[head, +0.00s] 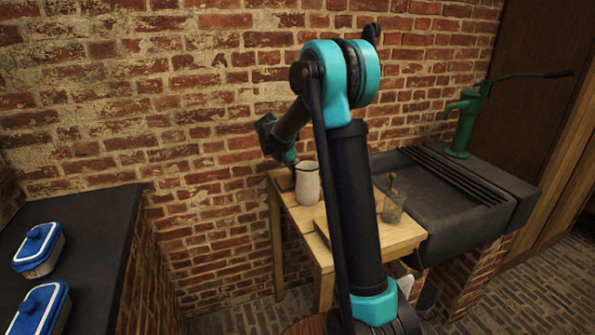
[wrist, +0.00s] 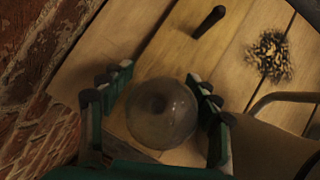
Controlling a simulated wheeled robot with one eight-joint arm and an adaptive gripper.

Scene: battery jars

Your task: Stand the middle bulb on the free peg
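A clear, rounded glass bulb (wrist: 160,115) sits between the teal fingers of my gripper (wrist: 162,80) in the wrist view. The right finger overlaps or touches its edge; a narrow gap seems to show at the left finger. I cannot tell whether the fingers press on it. A dark upright peg (wrist: 208,21) stands bare on the wood beyond the bulb. In the head view my gripper is at the table's far left end, mostly hidden by my arm, and no bulb can be made out there. I see only one bulb.
A cream jug (head: 307,183) stands close right of my gripper; its handle (wrist: 275,100) shows in the wrist view. A glass with a brush (head: 393,205) stands farther right on the wooden table (head: 405,238). The brick wall (wrist: 40,130) is close on the left.

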